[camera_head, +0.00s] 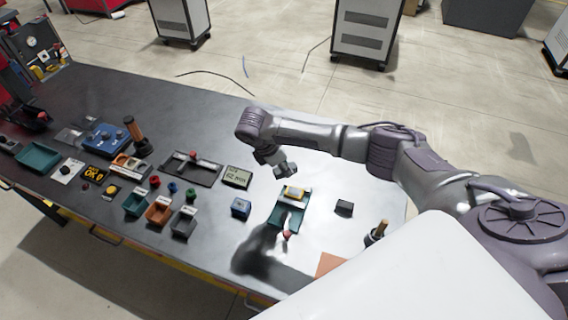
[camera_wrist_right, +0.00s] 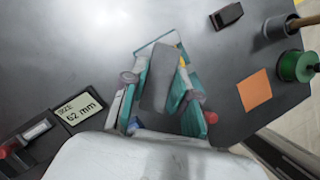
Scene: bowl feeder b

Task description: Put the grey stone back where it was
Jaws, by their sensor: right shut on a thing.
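My right gripper (camera_head: 283,167) is above the teal fixture (camera_head: 284,219), apart from the table. It is shut on a plain grey block, which I take for the grey stone (camera_wrist_right: 158,80); in the wrist view it lies between the fingers, in front of the fixture. In the head view the stone is hard to separate from the fingers. My left gripper is not in view.
A dark block (camera_head: 344,207) stands right of the fixture, with a cup holding a wooden handle (camera_head: 377,234) and an orange mat (camera_head: 330,263) nearby. A blue box (camera_head: 241,207) and a "62 mm" display (camera_head: 237,177) are left. Several small bins stand further left.

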